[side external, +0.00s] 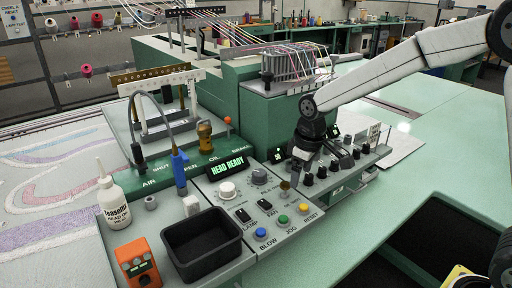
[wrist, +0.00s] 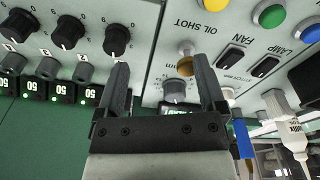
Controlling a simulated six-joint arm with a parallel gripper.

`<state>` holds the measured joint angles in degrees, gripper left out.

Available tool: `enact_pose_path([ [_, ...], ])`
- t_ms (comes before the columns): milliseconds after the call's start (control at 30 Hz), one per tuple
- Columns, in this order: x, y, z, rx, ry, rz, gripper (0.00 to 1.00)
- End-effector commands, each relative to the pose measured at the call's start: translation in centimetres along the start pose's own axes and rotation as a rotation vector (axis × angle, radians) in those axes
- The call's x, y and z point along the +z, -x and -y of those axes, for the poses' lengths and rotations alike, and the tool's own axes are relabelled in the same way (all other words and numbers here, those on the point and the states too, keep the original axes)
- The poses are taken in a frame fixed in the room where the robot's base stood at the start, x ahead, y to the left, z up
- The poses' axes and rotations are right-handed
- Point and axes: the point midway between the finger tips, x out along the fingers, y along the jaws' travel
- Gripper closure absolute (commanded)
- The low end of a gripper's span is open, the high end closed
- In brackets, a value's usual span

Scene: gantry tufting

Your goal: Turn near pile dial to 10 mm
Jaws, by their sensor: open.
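A grey dial (wrist: 174,90) with "mm" lettering beside it lies between my finger lines in the wrist view, apart from both fingers. It appears to be the grey dial (side external: 259,176) on the control panel in the side view. Its pointer setting is too small to read. My gripper (wrist: 162,75) is open and empty, its fingers over the panel. In the side view my gripper (side external: 303,157) is dark, at the panel's right part, and its fingertips are hard to make out. A brass knob (wrist: 185,66) stands beside the dial, near the "OIL SHOT" lettering.
Several black knobs (wrist: 67,31) with lit "50" displays lie left in the wrist view. A white knob (side external: 227,190), rocker switches (side external: 242,215) and coloured buttons (side external: 261,233) share the panel. A black tray (side external: 204,242) and white bottle (side external: 113,205) stand left.

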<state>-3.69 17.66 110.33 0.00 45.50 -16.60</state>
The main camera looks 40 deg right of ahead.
Motion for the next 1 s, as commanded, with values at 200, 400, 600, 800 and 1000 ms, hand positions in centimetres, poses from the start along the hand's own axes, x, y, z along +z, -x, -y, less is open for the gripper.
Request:
enact_pose_path([
  [200, -4.0, 0.9, 0.0, -0.012, 0.109, 0.028, 0.11],
  [400, -7.7, 1.9, 0.2, -0.028, 0.225, 0.059, 0.11],
  [600, -10.5, 2.7, 0.7, -0.044, 0.325, 0.087, 0.11],
  [800, -11.7, 3.1, 0.9, -0.052, 0.374, 0.100, 0.11],
  [1000, -11.9, 3.2, 0.9, -0.053, 0.380, 0.102, 0.11],
])
